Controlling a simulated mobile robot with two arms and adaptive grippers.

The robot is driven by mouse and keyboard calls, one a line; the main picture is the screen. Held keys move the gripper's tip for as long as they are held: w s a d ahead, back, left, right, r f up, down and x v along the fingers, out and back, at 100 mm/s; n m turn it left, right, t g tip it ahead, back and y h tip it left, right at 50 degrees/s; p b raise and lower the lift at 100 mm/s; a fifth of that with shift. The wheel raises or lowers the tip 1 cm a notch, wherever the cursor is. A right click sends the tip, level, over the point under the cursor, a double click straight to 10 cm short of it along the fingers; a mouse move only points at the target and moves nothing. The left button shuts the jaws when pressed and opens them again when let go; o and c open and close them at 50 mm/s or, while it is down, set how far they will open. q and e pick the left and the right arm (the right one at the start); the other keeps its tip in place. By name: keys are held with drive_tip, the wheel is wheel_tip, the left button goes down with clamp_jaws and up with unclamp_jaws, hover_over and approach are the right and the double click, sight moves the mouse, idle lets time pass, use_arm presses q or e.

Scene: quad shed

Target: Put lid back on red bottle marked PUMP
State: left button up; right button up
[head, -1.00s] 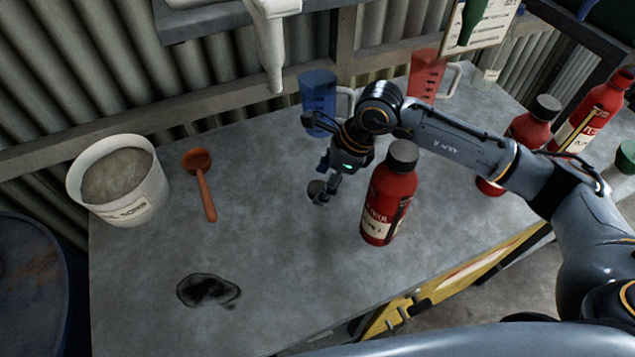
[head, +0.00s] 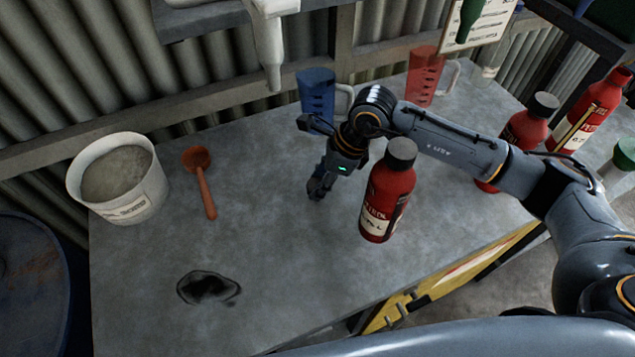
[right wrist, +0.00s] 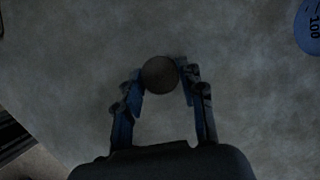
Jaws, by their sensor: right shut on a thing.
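My right gripper (head: 319,190) is low over the middle of the bench, left of the nearest red bottle (head: 388,192). In the right wrist view its fingers (right wrist: 162,76) are shut on a dark round lid (right wrist: 159,74). The lid is hidden by the fingers in the head view. The nearest red bottle stands upright with a dark grey cap on. I cannot read PUMP on any label. My left gripper is out of view.
A blue jug (head: 317,92) stands behind my gripper, a red jug (head: 424,78) further back. A white bucket (head: 143,208) and an orange scoop (head: 204,187) are at the left. A dark stain (head: 209,288) marks the front. The left-centre bench (head: 270,240) is clear.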

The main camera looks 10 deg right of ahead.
wheel_tip(320, 180, up, 9)
drive_tip(key=shift+f+b, duration=0.1)
drive_tip(key=shift+b, duration=1.1)
drive_tip(key=shift+r, duration=0.65)
